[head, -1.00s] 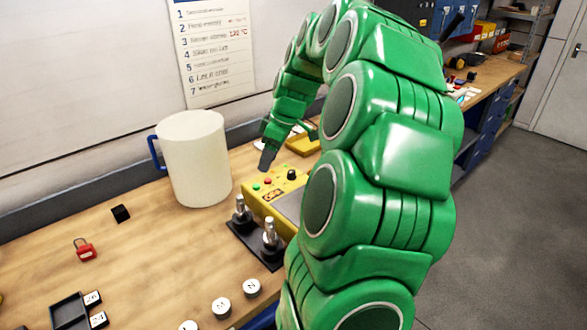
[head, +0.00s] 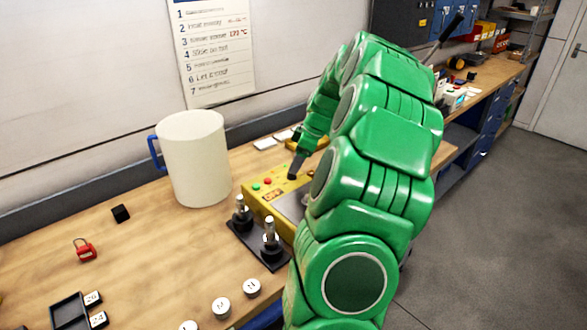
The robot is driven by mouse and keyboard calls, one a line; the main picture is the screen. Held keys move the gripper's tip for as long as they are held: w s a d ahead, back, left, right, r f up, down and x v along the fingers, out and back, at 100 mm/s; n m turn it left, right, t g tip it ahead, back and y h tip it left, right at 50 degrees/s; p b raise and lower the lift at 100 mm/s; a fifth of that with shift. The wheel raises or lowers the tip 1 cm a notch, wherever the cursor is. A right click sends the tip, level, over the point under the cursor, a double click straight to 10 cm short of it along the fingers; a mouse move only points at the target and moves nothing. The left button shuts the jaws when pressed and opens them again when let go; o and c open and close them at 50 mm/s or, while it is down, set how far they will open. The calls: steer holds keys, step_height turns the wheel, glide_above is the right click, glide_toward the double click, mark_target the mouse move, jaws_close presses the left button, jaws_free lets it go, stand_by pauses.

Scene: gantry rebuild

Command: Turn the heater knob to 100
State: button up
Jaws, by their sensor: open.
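The yellow heater box (head: 258,198) stands on the bench, with a red and a green button and a small label on its top face. A black knob showed there earlier; my gripper (head: 294,172) now covers that spot. My gripper points down close above the box's panel. It is open, though its two fingers overlap in this view. I cannot tell whether it touches the knob. The knob's setting and any scale are not readable. My green arm hides the right part of the box.
A black stand with two metal posts (head: 258,244) is right in front of the box. A large white mug (head: 194,158) stands to the left.

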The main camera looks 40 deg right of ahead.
steer(key=shift+x, duration=1.65)
steer(key=c, duration=1)
